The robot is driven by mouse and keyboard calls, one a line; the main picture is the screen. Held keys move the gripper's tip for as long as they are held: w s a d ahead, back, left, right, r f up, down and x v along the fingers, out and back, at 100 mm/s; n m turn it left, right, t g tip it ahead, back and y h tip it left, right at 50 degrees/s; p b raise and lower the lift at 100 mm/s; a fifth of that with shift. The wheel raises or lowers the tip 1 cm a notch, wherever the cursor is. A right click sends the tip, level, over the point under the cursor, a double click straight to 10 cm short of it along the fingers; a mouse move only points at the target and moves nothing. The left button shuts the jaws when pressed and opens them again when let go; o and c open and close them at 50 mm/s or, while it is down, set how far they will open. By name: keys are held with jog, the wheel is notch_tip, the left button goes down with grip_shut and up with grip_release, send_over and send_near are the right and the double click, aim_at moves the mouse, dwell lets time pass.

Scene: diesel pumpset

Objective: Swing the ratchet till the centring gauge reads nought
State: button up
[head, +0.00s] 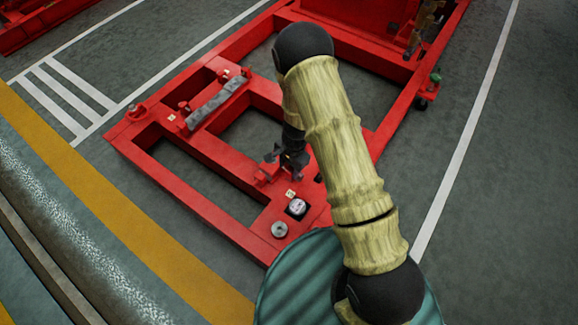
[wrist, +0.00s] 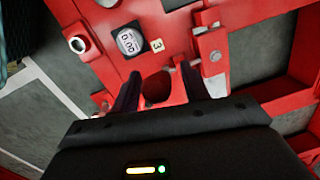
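The gauge (head: 297,207) is a small dark box with a round white face on the red frame, just below my gripper in the head view. In the wrist view the gauge (wrist: 130,41) shows tilted digits that look like zeros. My gripper (wrist: 161,82) has its two dark fingers apart, with a red part with a round dark opening (wrist: 157,88) showing between them; I cannot tell whether they touch it. In the head view my gripper (head: 287,160) is low over the frame. I cannot pick out the ratchet with certainty.
A tag marked 3 (wrist: 156,45) sits beside the gauge. A grey round fitting (head: 279,229) stands at the corner of the red frame (head: 225,222). A grey curved bar (head: 218,100) lies across the frame farther left. Open grey floor (head: 480,220) lies to the right.

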notch_tip(320, 180, up, 17)
jog(key=d+p, duration=0.1)
jog(key=p, duration=0.6)
jog(key=shift+w+d+r, duration=0.15)
jog(key=shift+d+r, duration=0.05)
jog(key=shift+d, duration=0.2)
dwell(1.3)
jog(key=s+d+r+n+t+h, duration=0.1)
jog(key=s+d+r+n, duration=0.5)
jog(key=r, duration=0.4)
jog(key=s+d+r+n+t, duration=0.25)
jog(key=s+d+r, duration=0.25)
jog(key=s+r, duration=0.35)
notch_tip(320, 180, up, 33)
jog(key=p, duration=3.3)
jog(key=shift+w+a+r+n+g, duration=0.2)
jog(key=shift+n+g, duration=0.15)
